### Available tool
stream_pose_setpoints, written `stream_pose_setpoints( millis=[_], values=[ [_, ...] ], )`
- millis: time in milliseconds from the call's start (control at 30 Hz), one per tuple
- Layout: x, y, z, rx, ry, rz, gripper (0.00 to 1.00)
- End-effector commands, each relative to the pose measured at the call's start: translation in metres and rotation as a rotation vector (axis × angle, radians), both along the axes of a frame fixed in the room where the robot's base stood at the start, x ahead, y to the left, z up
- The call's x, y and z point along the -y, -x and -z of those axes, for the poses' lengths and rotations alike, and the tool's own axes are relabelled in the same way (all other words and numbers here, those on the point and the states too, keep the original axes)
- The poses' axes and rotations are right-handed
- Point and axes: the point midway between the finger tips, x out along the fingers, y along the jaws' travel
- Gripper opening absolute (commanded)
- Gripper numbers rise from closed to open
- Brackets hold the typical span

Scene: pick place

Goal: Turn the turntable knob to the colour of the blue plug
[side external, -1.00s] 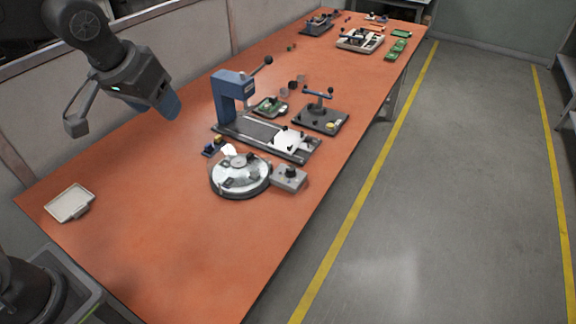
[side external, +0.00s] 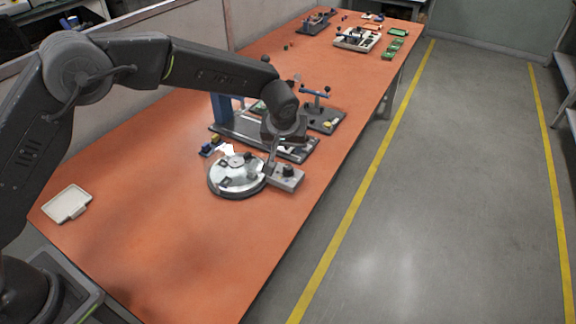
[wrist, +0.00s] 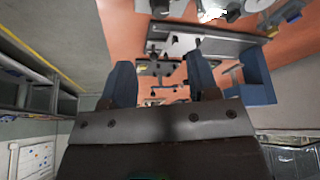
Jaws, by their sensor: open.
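The round silver turntable (side external: 237,187) sits on the orange table in the side view. Its grey control box (side external: 284,183) with a dark knob (side external: 289,171) stands against its right side. The small blue plug (side external: 206,149) lies behind the turntable, beside a yellow one (side external: 215,139). My gripper (side external: 270,160) hangs just behind and left of the knob, over the gap between turntable and box. Its two blue fingers (wrist: 160,75) are apart and empty in the wrist view. Whether a finger touches the box cannot be told. The knob's pointing direction is too small to read.
A blue press (side external: 222,108) on a long dark base stands behind the turntable, partly hidden by my arm. A fixture with a blue handle (side external: 318,94) stands to its right. A white tray (side external: 67,204) lies at the left. The front table area is clear.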

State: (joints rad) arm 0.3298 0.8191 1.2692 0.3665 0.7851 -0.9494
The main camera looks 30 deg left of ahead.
Motion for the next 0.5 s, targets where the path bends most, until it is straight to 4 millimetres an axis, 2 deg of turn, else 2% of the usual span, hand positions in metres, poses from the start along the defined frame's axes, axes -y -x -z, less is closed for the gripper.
stream_pose_setpoints(
  millis=[500],
  values=[
    [-0.015,-0.033,0.090,-0.004,-0.001,0.001,0.55]
  ],
)
